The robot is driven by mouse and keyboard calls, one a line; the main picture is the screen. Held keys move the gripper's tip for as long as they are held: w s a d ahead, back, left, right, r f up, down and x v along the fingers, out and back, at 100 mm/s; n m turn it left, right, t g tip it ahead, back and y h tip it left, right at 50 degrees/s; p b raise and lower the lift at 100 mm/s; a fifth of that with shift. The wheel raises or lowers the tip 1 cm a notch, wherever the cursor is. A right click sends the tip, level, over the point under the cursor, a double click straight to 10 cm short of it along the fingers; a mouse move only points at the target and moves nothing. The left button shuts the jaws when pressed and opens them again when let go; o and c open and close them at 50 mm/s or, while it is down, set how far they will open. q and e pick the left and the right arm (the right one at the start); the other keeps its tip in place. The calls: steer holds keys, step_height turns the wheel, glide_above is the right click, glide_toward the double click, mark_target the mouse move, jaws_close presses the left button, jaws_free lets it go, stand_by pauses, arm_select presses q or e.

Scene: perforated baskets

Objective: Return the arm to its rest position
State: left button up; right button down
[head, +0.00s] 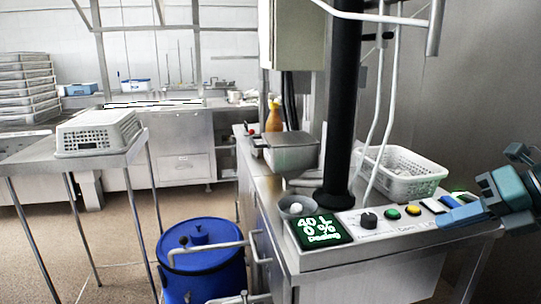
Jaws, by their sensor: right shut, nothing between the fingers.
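My right gripper (456,211) comes in from the right edge, with its teal and dark wrist showing behind blue fingers. It is shut and empty. Its fingers are over the right end of the control panel (345,238), near the panel's buttons; I cannot tell whether they touch it. The rest of the right arm is outside the picture. My left arm and gripper do not show.
A white perforated basket (410,188) stands on the steel counter behind the panel, left of my gripper. A black column (343,110) rises from the counter. A blue barrel (205,270) stands on the floor. Another basket (85,140) lies on the left table.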

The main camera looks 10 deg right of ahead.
steer(key=w+a+f+m+t+p, duration=0.1)
steer(key=a+f+m+t+p, duration=0.35)
steer(key=f+m, duration=0.5)
steer(key=w+a+f+m+t+p, duration=0.1)
steer(key=a+f+m+t+p, duration=0.35)
steer(key=m, duration=0.85)
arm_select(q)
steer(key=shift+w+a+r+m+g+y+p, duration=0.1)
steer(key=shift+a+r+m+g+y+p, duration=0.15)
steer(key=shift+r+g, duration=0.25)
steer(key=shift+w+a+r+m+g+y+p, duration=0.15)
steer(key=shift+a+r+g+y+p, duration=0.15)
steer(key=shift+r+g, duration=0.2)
arm_select(e)
steer(key=s+a+f+m+g+h, duration=0.2)
steer(key=s+a+f+m, duration=0.2)
steer(key=f, duration=0.4)
steer(key=s+a+f+m+g+h, duration=0.1)
steer(key=s+a+f+m+g, duration=0.2)
steer(key=s+a+f+m, duration=0.2)
step_height(320, 180, down, 3)
steer(key=shift+s+a+f+h, duration=0.1)
steer(key=shift+s+a+h, duration=0.3)
steer(key=shift+s+a, duration=0.75)
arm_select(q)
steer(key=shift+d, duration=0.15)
arm_select(e)
steer(key=shift+s+d+m, duration=0.15)
steer(key=shift+d+m, duration=0.1)
steer(key=shift+d, duration=0.05)
